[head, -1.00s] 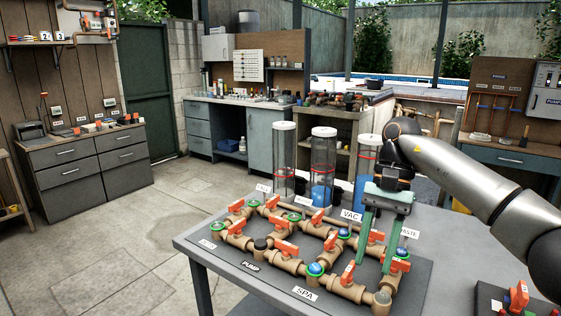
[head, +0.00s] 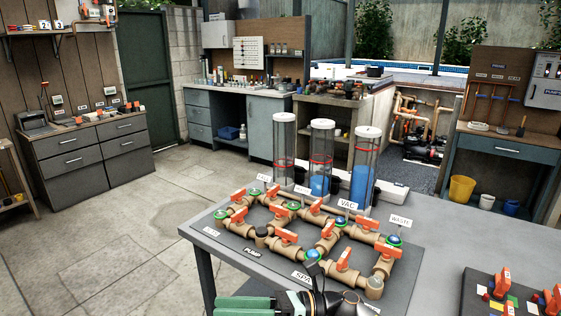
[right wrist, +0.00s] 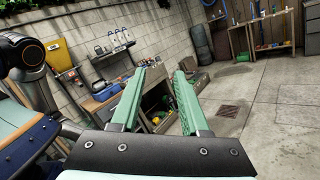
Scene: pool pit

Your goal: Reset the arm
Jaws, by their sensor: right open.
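My right gripper (head: 245,303) shows at the bottom edge of the head view, in front of the table and low, with its green fingers pointing left. In the right wrist view its two green fingers (right wrist: 162,100) stand apart with nothing between them. They face a block wall and floor away from the pipe board. The pipe board (head: 222,243), with brown pipes and orange valve handles, lies on the grey table, clear of the gripper. My left gripper is in neither view.
Three clear cylinders (head: 321,155) stand at the back of the table (head: 440,240). A dark box with orange switches (head: 505,295) sits at the table's right. Stone floor (head: 120,240) is open on the left.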

